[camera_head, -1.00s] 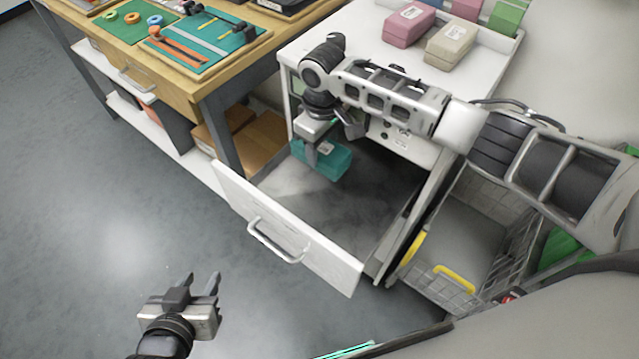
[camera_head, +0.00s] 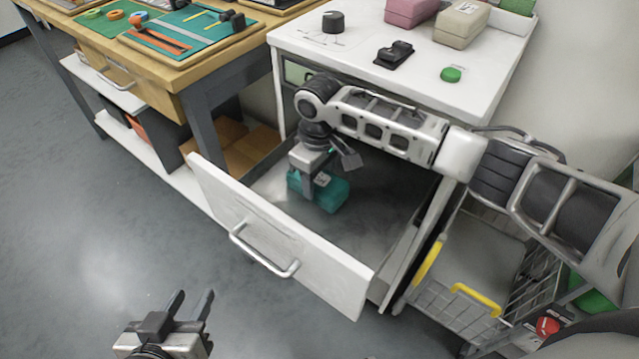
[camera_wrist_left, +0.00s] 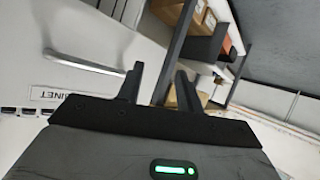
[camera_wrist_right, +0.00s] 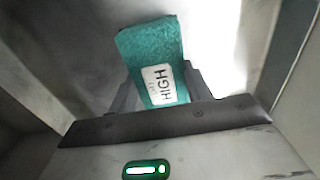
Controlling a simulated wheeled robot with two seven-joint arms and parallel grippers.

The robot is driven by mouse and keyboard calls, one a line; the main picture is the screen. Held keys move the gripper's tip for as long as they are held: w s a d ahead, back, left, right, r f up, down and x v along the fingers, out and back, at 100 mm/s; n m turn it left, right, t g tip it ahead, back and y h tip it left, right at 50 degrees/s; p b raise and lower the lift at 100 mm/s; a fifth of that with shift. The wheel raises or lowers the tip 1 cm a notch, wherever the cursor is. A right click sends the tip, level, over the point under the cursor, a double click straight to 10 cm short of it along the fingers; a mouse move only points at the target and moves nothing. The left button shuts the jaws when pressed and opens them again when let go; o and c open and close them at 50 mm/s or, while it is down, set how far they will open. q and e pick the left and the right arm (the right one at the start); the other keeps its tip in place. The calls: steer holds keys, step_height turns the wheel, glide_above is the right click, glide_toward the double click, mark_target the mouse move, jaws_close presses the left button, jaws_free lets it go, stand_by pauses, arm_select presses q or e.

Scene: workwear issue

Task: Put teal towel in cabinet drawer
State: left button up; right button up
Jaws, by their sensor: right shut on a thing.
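The teal towel (camera_head: 328,194) is a folded block with a white label reading HIGH. It is inside the open cabinet drawer (camera_head: 270,238), near the drawer's left back part. My right gripper (camera_head: 322,180) reaches down into the drawer and is shut on the towel. In the right wrist view the towel (camera_wrist_right: 152,50) sits between the fingers; I cannot tell whether it touches the drawer floor. My left gripper (camera_head: 188,305) is open and empty, low in front of the drawer. Its two spread fingers also show in the left wrist view (camera_wrist_left: 160,85).
The white cabinet top (camera_head: 350,45) holds pink and beige blocks, a black knob and a green button. A wire basket (camera_head: 455,310) with yellow handles stands right of the drawer. A wooden workbench (camera_head: 190,70) stands at left. Floor at front left is clear.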

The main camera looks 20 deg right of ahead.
steer(key=shift+r, duration=0.2)
steer(key=shift+f, duration=0.1)
steer(key=shift+f, duration=0.15)
steer(key=o, duration=1.1)
steer(key=shift+c, duration=0.2)
